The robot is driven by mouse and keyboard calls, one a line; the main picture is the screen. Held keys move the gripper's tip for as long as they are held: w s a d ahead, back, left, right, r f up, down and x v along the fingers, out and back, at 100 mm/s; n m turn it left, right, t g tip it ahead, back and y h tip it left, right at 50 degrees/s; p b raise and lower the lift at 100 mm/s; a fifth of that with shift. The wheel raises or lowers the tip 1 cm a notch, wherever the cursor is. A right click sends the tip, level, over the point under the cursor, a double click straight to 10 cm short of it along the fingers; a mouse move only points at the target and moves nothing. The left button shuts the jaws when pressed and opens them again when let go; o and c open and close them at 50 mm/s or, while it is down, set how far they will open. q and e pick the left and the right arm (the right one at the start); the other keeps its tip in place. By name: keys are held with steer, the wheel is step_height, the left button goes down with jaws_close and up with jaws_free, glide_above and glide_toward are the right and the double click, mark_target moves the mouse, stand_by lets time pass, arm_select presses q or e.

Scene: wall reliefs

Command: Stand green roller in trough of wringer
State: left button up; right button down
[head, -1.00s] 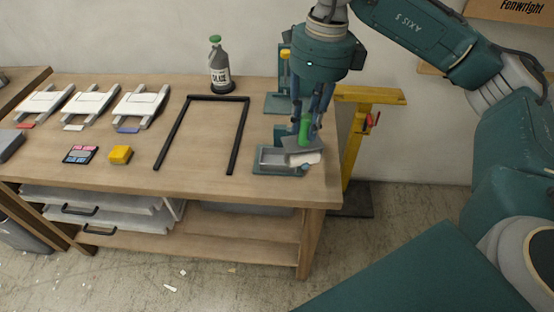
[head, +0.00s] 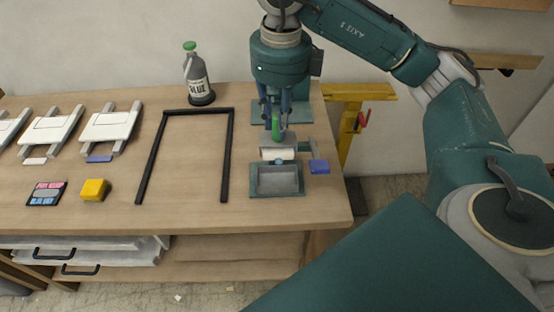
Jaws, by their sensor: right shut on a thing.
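The green roller has a green handle (head: 276,127) and a white sleeve (head: 278,154), with a grey frame between them. My right gripper (head: 277,121) is shut on the green handle, pointing down. The wringer is a teal base with a shallow grey trough (head: 277,180) near the table's right front. The sleeve lies across, just behind the trough in the picture. I cannot tell whether it touches the wringer. A blue block-like part (head: 319,166) is at the right of the wringer; I cannot tell whether it is attached. My left gripper is not in view.
A yellow block (head: 95,189), a small label card (head: 46,193) and white racks (head: 112,125) are further left.

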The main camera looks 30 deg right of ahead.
mark_target(278, 147)
steer(key=f, duration=0.4)
steer(key=shift+w+f, duration=0.25)
steer(key=shift+f, duration=0.1)
step_height(278, 147, down, 4)
steer(key=shift+r+p, duration=0.1)
steer(key=shift+p, duration=0.45)
step_height(278, 147, down, 4)
steer(key=shift+r, duration=0.1)
steer(key=c, duration=1.6)
jaws_free()
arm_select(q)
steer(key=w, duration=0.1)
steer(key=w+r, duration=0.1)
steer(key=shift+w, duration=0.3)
arm_select(e)
steer(key=shift+o, duration=0.2)
